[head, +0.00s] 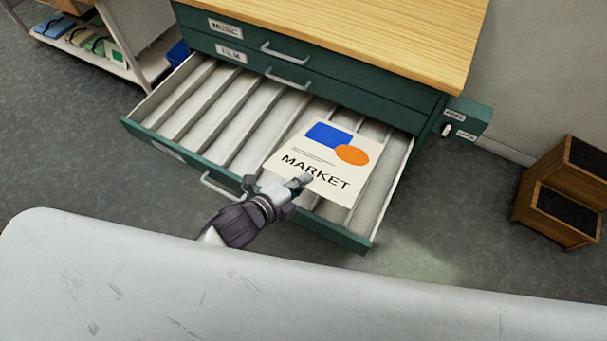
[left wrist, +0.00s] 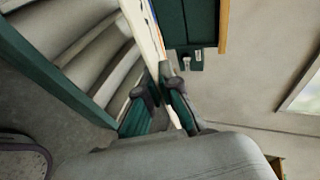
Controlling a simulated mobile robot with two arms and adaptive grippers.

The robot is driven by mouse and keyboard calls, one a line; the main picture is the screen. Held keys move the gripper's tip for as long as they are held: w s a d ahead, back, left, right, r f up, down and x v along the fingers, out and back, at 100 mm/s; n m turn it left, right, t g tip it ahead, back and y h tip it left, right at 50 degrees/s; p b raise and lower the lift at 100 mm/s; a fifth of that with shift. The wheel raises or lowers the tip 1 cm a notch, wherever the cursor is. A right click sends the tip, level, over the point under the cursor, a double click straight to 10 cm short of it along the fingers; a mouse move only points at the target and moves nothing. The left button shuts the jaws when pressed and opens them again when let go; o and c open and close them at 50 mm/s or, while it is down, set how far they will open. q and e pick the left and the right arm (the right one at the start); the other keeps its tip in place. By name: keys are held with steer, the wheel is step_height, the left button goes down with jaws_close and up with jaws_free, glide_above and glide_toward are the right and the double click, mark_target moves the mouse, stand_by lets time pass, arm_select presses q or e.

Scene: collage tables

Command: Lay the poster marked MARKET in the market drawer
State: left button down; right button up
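The poster marked MARKET (head: 325,158) is cream, with a blue shape, an orange oval and black lettering. It is over the right half of the open drawer (head: 222,112), a green-fronted drawer with a pale slatted floor. The drawer's own label is too small to read. My left gripper (head: 303,181) is shut on the poster's near edge. In the left wrist view the poster (left wrist: 143,27) shows nearly edge-on between the fingers (left wrist: 165,90), with the drawer to the left. I cannot tell whether the poster touches the slats. My right gripper is not in view.
Two shut drawers above are labelled, the upper apparently MUSIC (head: 225,28). A wooden top (head: 370,35) covers the cabinet. A small green box with a lever (head: 465,117) is on its right side. A grey table (head: 250,295) lies in front. A wooden stand (head: 565,190) is at right.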

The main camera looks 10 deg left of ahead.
arm_select(q)
steer(key=w+d+f+b, duration=0.2)
steer(key=w+f+b, duration=0.5)
steer(key=f+b, duration=0.3)
steer(key=shift+w+d+f+b, duration=0.25)
steer(key=shift+f+b, duration=0.15)
steer(key=shift+b, duration=0.05)
steer(key=c, duration=0.8)
jaws_free()
steer(key=shift+c, duration=0.2)
